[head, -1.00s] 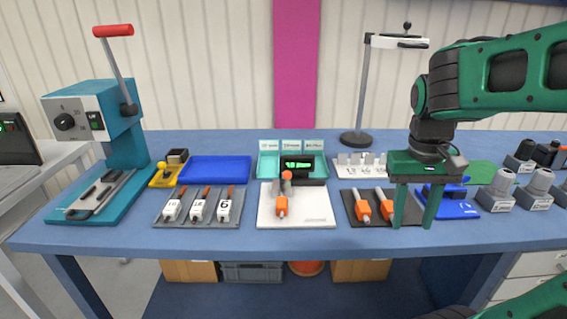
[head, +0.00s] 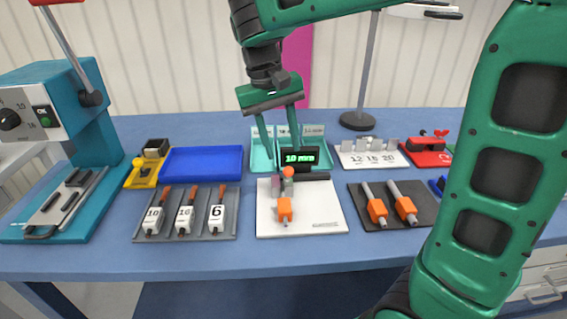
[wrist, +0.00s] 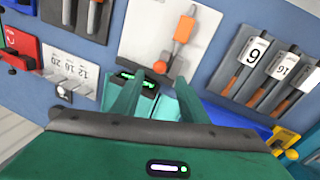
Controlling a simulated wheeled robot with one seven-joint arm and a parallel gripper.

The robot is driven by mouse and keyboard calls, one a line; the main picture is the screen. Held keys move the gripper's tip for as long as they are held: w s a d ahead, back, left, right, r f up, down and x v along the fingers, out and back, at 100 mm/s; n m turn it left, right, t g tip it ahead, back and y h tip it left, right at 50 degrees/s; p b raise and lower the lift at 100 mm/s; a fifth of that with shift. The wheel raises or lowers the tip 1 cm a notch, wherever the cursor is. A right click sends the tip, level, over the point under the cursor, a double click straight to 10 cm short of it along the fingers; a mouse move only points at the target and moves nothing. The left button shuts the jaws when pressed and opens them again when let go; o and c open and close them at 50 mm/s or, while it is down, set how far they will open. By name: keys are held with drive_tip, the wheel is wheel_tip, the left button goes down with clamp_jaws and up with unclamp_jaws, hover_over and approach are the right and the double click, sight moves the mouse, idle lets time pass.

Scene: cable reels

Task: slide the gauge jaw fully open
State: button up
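The gauge is a white plate (head: 325,215) with a black display (head: 300,159) at its back reading about 10 mm in green. An orange-red knob (head: 288,172) stands on small grey and pinkish jaw blocks in front of the display. An orange block (head: 285,208) with a grey tip lies on the plate nearer the front edge. My gripper (head: 283,151) points down behind the knob, near the display, fingers apart and empty. In the wrist view, the knob (wrist: 160,67) shows just beyond the gap between the fingers (wrist: 160,84). Contact with the gauge cannot be told.
Teal trays (head: 262,140) stand behind the gauge. A rack of numbered white handles (head: 188,214) is left, and a dark mat with orange-collared tools (head: 420,215) is right. A blue tray (head: 202,162) and a teal press (head: 85,150) are further left.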

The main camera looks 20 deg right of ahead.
sight(287, 167)
drive_tip(key=f, duration=0.3)
drive_tip(key=d+f, duration=0.1)
drive_tip(key=f, duration=0.2)
drive_tip(key=shift+s+d+f, duration=0.15)
